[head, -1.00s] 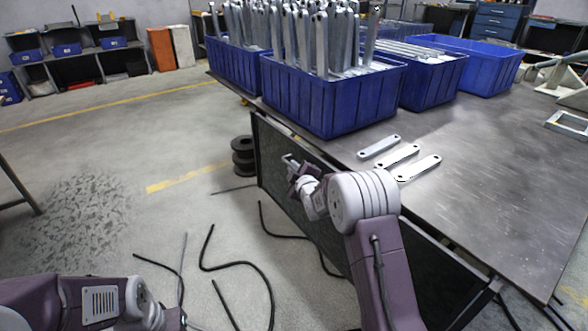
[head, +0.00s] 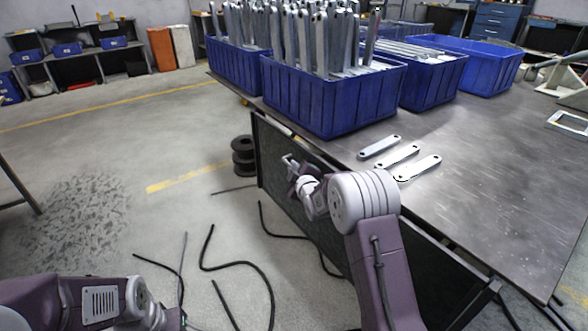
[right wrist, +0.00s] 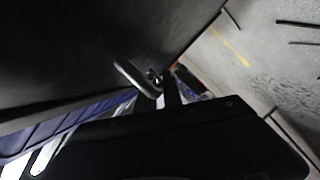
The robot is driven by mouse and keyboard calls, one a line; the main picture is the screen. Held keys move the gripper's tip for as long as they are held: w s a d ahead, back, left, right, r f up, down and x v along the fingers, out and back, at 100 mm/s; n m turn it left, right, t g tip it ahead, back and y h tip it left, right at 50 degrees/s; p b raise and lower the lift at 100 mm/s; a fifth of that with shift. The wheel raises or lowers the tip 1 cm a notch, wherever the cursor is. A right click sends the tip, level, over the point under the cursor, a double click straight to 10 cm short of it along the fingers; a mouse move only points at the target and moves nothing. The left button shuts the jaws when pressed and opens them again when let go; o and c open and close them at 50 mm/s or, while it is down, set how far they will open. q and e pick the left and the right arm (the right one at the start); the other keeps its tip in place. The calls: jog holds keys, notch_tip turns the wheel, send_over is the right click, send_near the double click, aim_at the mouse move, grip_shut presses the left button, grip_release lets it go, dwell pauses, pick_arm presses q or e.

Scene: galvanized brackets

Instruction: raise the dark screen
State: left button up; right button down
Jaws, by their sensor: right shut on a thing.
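The dark screen (head: 268,150) is a black panel hanging below the near edge of the metal table. In the right wrist view it is the broad dark surface (right wrist: 60,45) at upper left. A grey curved handle (right wrist: 132,76) stands out from it there. My right gripper (head: 291,163) is at the screen's upper part, just below the table edge. In the wrist view its dark fingers (right wrist: 166,92) are at the handle, shut on it; the exact contact is in shadow. My left arm shows at the lower left, with its gripper out of view.
The metal table (head: 480,210) carries blue bins (head: 330,105) with upright brackets and several loose brackets (head: 418,168). Black spools (head: 243,155) stand on the floor behind the screen's left end. Black cables (head: 250,265) lie on the open floor.

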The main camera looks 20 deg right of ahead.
notch_tip(320, 180, up, 38)
jog(key=p, duration=2.4)
jog(key=shift+f, duration=0.15)
jog(key=c, duration=1.5)
grip_release()
jog(key=shift+c, duration=0.2)
jog(key=shift+o, duration=0.3)
jog(key=v, duration=0.9)
